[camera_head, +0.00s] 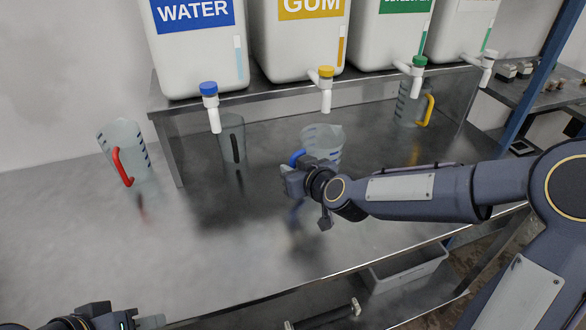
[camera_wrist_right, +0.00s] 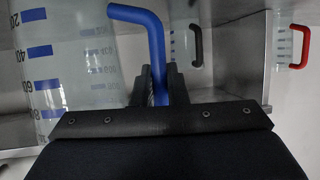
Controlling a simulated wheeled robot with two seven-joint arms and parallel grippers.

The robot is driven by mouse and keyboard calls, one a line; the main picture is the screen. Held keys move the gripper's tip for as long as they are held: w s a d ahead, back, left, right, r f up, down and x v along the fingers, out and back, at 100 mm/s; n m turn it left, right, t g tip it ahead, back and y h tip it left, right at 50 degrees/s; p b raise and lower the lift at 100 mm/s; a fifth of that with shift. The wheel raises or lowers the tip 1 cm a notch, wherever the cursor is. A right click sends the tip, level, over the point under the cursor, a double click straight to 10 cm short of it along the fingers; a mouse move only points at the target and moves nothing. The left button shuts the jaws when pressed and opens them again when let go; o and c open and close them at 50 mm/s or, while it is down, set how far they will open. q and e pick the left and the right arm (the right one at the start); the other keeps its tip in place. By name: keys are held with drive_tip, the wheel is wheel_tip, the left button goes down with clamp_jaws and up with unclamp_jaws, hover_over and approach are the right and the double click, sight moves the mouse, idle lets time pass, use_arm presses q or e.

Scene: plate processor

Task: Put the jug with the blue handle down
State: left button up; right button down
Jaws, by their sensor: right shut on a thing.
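The clear jug with the blue handle (camera_head: 325,142) is upright in the head view, in front of the shelf under the GUM container. My right gripper (camera_head: 292,182) is shut on its blue handle (camera_head: 297,157). In the right wrist view the blue handle (camera_wrist_right: 150,38) runs down between the two fingers (camera_wrist_right: 160,85), and the jug's wall with blue marks (camera_wrist_right: 75,60) is at the left. My arm hides the jug's base, so I cannot tell whether it touches the table. My left gripper (camera_head: 120,318) is at the bottom left edge, partly cut off, away from the jug.
The steel table (camera_head: 70,230) is bare at the left and front. A red-handled jug (camera_head: 125,150) stands at the left, a black-handled jug (camera_head: 231,140) under the shelf, a yellow-handled jug (camera_head: 410,105) at the right. Container taps, including the blue one (camera_head: 210,100), overhang the shelf edge.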

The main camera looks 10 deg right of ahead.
drive_tip(key=c, duration=1.4)
unclamp_jaws()
drive_tip(key=shift+f, duration=0.1)
drive_tip(key=shift+c, duration=0.2)
drive_tip(key=shift+d, duration=0.1)
drive_tip(key=shift+r, duration=0.25)
drive_tip(key=b+v, duration=0.3)
drive_tip(key=v, duration=0.9)
drive_tip(key=s+d+f+m+g, duration=0.3)
drive_tip(key=s+d+f, duration=0.1)
drive_tip(key=s, duration=0.6)
drive_tip(key=s+d+f+m+g+h, duration=0.1)
drive_tip(key=s+d+f+m+g, duration=0.2)
drive_tip(key=s, duration=0.8)
wheel_tip(320, 180, down, 2)
drive_tip(key=shift+d+f+g+h, duration=0.15)
drive_tip(key=shift+d+g+h, duration=0.15)
drive_tip(key=shift+d+g, duration=0.3)
drive_tip(key=shift+d, duration=0.1)
